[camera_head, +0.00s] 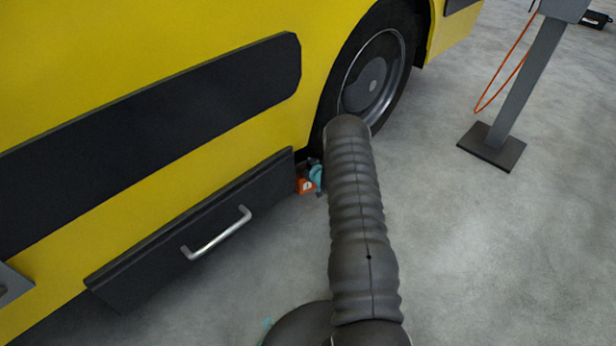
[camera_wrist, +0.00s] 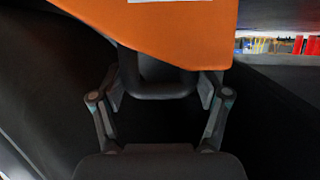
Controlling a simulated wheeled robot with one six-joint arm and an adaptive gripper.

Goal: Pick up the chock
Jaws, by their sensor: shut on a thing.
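The chock is orange with a white label. In the head view the chock (camera_head: 305,186) shows as a small piece low by the vehicle's front wheel, partly hidden behind my arm. In the wrist view the chock (camera_wrist: 150,28) fills the top middle, with a dark handle (camera_wrist: 160,86) below its orange body. My gripper (camera_wrist: 161,92) has its two fingers on either side of this handle and is shut on it. In the head view only a bit of my gripper shows beside the chock, mostly hidden by the arm.
The yellow vehicle (camera_head: 200,45) stands on the left. Its wheel (camera_head: 373,82) is just beyond the chock. A dark drawer (camera_head: 190,235) with a silver handle (camera_head: 217,233) juts out low on its side. A grey post (camera_head: 520,90) stands at the right. The concrete floor between is clear.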

